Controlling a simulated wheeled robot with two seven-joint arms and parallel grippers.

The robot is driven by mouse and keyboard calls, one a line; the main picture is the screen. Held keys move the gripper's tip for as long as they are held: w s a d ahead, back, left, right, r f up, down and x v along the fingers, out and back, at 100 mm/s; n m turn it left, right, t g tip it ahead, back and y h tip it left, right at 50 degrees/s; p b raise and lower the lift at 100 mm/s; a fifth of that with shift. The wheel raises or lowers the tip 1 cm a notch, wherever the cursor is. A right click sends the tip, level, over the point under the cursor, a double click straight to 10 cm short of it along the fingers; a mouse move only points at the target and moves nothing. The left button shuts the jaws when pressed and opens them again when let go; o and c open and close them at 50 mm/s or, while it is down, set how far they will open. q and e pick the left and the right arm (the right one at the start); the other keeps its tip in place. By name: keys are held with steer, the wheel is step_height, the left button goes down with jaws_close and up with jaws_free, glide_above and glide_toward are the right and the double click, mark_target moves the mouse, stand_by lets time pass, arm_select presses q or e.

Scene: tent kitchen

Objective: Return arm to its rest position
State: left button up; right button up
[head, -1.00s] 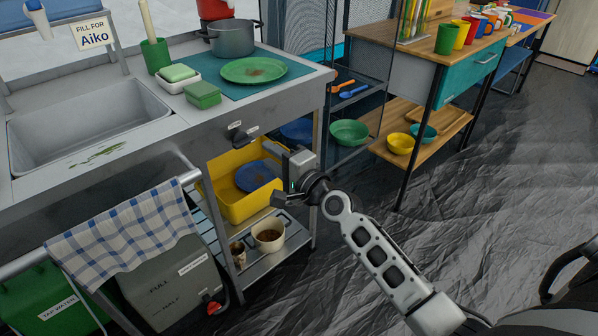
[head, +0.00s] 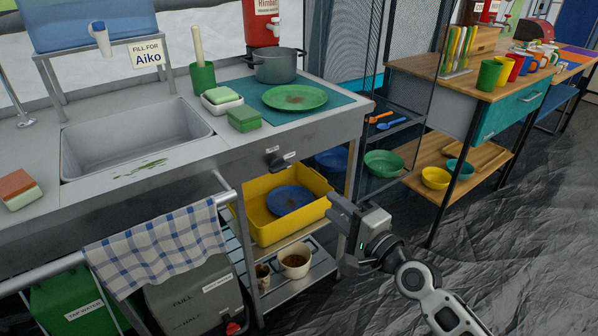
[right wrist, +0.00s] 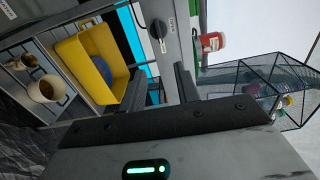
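My right gripper (head: 338,230) is in the head view, in front of the right end of the sink unit, beside its lower shelves. Its two fingers stand apart with nothing between them. In the right wrist view the fingers (right wrist: 159,82) also show apart, with an empty gap. My right arm reaches in from the lower right. My left gripper and arm are not in view.
A yellow tub (head: 262,228) holding a blue plate (head: 290,199) sits on the shelf left of the gripper. A cream pot (head: 296,263) stands below. A mesh shelf (head: 395,130) stands behind. Floor (head: 520,250) to the right is clear.

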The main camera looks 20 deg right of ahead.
arm_select(q)
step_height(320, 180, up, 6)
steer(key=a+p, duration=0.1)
steer(key=p, duration=1)
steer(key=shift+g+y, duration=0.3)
arm_select(e)
steer(key=s+a+f+n+g, duration=0.1)
steer(key=s+a+n+g, duration=0.2)
steer(key=s+a+n, duration=0.2)
steer(key=s+a+f+n+g, duration=0.2)
steer(key=s+a+n+g, duration=0.2)
steer(key=s+n, duration=0.8)
steer(key=a, duration=0.2)
steer(key=shift+a+f+n+h, duration=0.2)
steer(key=shift+a+n+h, duration=0.1)
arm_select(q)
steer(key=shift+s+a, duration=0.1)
